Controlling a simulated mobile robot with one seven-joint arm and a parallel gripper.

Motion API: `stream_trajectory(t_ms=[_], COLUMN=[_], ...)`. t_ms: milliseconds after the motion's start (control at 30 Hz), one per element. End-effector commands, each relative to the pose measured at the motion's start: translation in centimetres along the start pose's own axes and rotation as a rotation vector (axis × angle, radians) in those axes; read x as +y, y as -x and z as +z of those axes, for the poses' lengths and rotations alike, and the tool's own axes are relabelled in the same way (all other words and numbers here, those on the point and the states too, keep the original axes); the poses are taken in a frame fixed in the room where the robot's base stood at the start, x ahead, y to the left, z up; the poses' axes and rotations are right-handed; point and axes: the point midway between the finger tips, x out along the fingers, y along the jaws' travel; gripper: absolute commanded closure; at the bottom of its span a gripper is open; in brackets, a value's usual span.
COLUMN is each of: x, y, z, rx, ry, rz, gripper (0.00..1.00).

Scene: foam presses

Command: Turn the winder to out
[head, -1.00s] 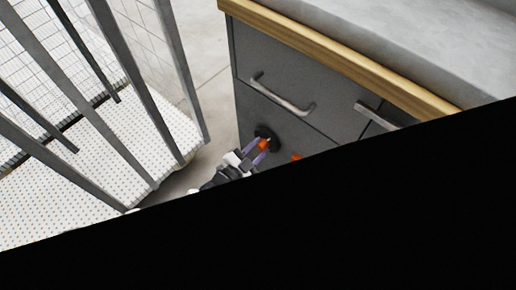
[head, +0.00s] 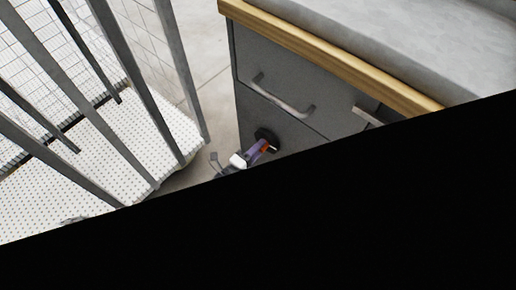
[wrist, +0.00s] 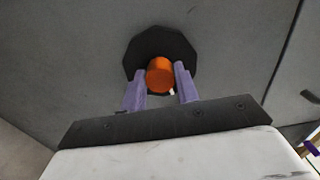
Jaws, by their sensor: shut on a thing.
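The winder has an orange knob (wrist: 160,75) standing out from a black many-sided disc (wrist: 143,45) on a dark grey cabinet front. In the head view the disc (head: 266,134) sits below a drawer handle, with a bit of orange showing beside my fingers. My gripper (wrist: 161,80) has its two purple fingers on either side of the knob, shut on it. A small white mark shows at the knob's lower edge in the wrist view. It also shows in the head view, where my gripper (head: 262,146) reaches the disc from the lower left.
The grey cabinet (head: 290,75) has a metal bar handle (head: 283,100) above the winder and a wood-edged worktop (head: 330,53). Grey metal bars and a white dotted platform (head: 165,130) stand at the left. A black area hides the lower head view.

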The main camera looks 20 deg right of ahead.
Motion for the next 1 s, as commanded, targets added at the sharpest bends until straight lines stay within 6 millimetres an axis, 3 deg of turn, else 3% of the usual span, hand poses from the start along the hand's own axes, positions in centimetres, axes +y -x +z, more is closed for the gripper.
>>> stream_trajectory(t_ms=[1000], x=[-0.07], y=[0.02], z=[0.0], rx=[0.0], ry=[-0.965], rz=[0.001], gripper=[0.92])
